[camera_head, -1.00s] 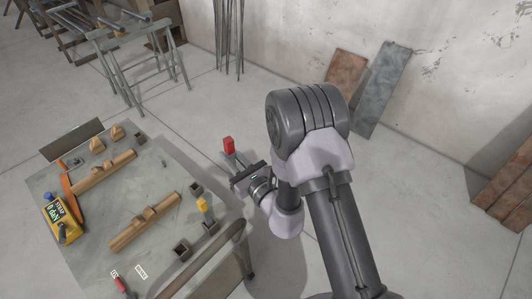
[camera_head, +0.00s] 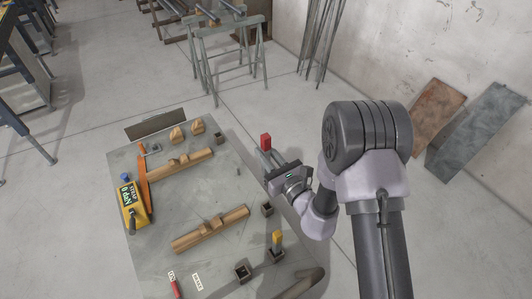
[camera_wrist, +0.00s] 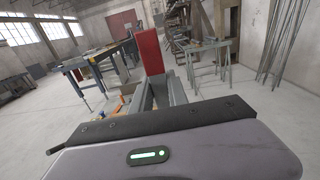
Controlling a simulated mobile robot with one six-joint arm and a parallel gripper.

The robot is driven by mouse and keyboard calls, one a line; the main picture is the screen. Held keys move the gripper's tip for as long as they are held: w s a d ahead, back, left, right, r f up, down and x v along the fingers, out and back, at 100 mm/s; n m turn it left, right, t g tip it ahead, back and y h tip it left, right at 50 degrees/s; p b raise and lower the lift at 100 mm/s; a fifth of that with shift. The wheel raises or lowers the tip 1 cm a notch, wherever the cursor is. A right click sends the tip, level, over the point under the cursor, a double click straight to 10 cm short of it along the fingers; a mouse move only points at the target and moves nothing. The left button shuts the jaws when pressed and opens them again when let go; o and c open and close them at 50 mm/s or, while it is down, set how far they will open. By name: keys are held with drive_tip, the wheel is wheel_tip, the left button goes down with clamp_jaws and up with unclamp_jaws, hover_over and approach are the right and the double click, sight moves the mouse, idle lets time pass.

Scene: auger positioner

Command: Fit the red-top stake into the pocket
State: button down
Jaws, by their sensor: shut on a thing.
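The red-top stake (camera_head: 265,143) is upright in my gripper (camera_head: 268,164), its red block above the jaws. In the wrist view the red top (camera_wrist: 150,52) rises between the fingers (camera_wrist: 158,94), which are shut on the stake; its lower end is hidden. My gripper is by the table's right edge. Open square pockets stand on the table: one at the far corner (camera_head: 218,138), one on the right side (camera_head: 267,209) below my gripper in the picture, and one near the front (camera_head: 242,273). A yellow-top stake (camera_head: 277,238) stands in another pocket (camera_head: 277,255).
The grey table (camera_head: 160,255) carries wooden beams (camera_head: 210,229), wooden blocks (camera_head: 177,135), a yellow box (camera_head: 133,200), an orange tool (camera_head: 143,166) and a red-handled tool (camera_head: 174,286). A curved dark bar (camera_head: 300,285) lies at the front right. Trestles (camera_head: 228,60) stand behind.

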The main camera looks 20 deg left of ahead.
wheel_tip(320, 180, down, 10)
drive_tip(key=b, duration=0.8)
drive_tip(key=shift+s+d+r, duration=0.25)
drive_tip(key=shift+s+d, duration=0.1)
drive_tip(key=shift+d, duration=0.05)
drive_tip(key=shift+d, duration=0.1)
wheel_tip(320, 180, down, 6)
drive_tip(key=b, duration=0.5)
drive_tip(key=shift+r, duration=0.1)
drive_tip(key=shift+f+b, duration=1.65)
drive_tip(key=shift+f, duration=0.05)
drive_tip(key=shift+f+b, duration=0.55)
drive_tip(key=shift+f, duration=0.25)
drive_tip(key=c, duration=1.2)
unclamp_jaws()
drive_tip(key=shift+f, duration=0.1)
